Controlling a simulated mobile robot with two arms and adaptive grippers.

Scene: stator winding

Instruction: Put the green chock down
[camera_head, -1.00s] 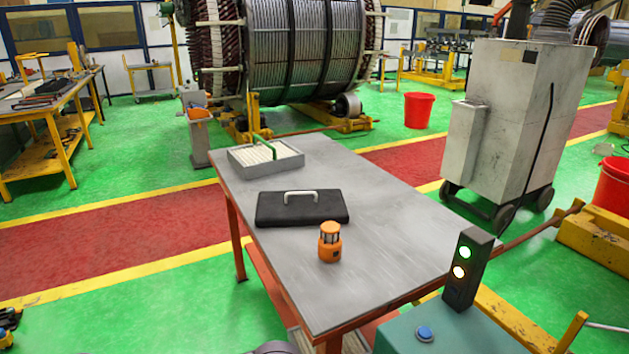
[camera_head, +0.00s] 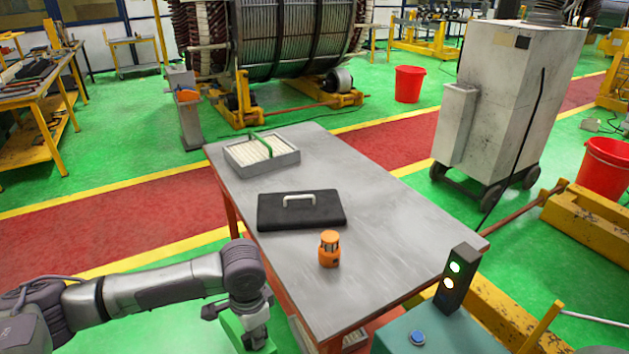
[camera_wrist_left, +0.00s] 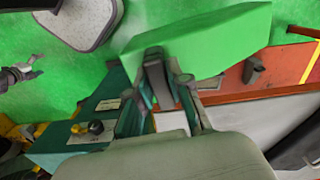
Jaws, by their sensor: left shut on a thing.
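The green chock (camera_head: 233,327) is low at the front, left of the near end of the grey table (camera_head: 390,220). My left gripper (camera_head: 248,335) is shut on it and holds it beside the table, off the tabletop. In the left wrist view the chock (camera_wrist_left: 205,42) is a bright green block between the fingertips of my left gripper (camera_wrist_left: 165,92). The fingers hide part of it. My right gripper (camera_wrist_left: 25,72) shows small at the left edge of the wrist view, with its fingers apart and empty.
A control box (camera_head: 420,338) with a signal light (camera_head: 455,278) stands at the near right. The table's right part is bare.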

